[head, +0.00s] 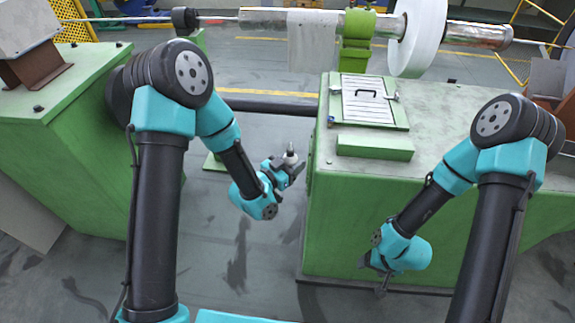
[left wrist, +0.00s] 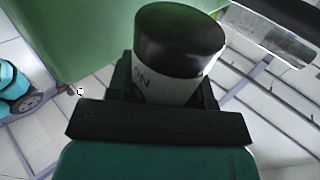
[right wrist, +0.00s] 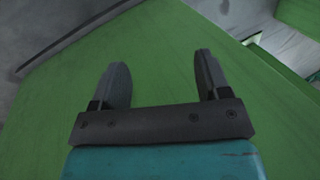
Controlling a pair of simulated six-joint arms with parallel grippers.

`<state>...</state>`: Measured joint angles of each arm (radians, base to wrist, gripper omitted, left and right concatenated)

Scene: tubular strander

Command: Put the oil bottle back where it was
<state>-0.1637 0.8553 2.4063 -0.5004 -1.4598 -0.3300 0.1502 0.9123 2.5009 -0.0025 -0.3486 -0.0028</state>
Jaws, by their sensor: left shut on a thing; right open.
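The oil bottle (head: 290,157) is small and white with a dark part, held in my left gripper (head: 287,170) in the gap left of the right green cabinet. In the left wrist view the bottle (left wrist: 178,60) shows a wide black end and a white body with dark lettering, and the jaws are shut around the body. It hangs clear of any surface. My right gripper (head: 376,275) is low in front of the right green cabinet. In the right wrist view its two fingers (right wrist: 162,85) stand apart with nothing between them, facing a green surface.
The right green cabinet (head: 375,230) carries a hatch with a handle (head: 368,100) and a green block (head: 375,147) on top. Another green cabinet (head: 60,150) stands at the left. A shaft with a white disc (head: 418,38) runs across the back. Grey floor lies between the cabinets.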

